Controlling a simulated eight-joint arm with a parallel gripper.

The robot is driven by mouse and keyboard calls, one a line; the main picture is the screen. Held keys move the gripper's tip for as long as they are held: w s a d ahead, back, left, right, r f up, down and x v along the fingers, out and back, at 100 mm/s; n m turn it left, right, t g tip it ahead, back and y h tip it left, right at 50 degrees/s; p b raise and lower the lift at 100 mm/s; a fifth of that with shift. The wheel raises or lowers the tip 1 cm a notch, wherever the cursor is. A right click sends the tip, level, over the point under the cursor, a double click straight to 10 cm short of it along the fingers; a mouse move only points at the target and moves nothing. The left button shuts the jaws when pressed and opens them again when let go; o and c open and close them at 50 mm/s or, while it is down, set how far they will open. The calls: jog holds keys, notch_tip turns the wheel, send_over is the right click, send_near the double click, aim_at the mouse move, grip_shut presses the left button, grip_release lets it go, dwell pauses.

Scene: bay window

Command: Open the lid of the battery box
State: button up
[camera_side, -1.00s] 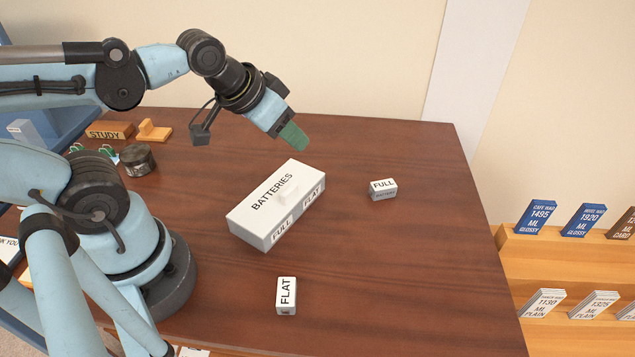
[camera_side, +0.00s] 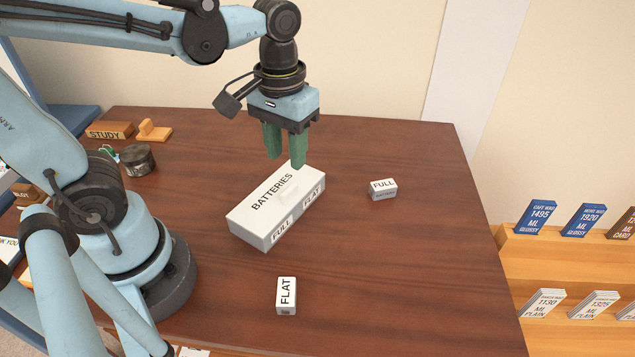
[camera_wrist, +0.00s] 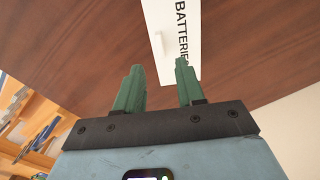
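The battery box (camera_side: 250,222) is a white oblong box on the brown table, marked BATTERIES on top and FULL and FLAT on its front side. Its lid (camera_side: 262,192) is shut and has a small pale raised handle (camera_side: 288,193). In the wrist view the lid (camera_wrist: 180,60) and the handle (camera_wrist: 159,46) show beyond the fingers. My gripper (camera_side: 285,162) points down above the far part of the box, with its green fingers apart and nothing between them. The fingers also show apart in the wrist view (camera_wrist: 158,85). In the side view a fingertip overlaps the box's far edge; I cannot tell the exact gap.
A small white block marked FULL (camera_side: 383,189) lies right of the box, and one marked FLAT (camera_side: 286,296) in front. A dark round jar (camera_side: 137,160), a STUDY block (camera_side: 110,130) and an orange stand (camera_side: 154,131) are at the back left.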

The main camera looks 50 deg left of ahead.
aim_at(289, 189)
jog(key=shift+f, duration=4.05)
grip_shut()
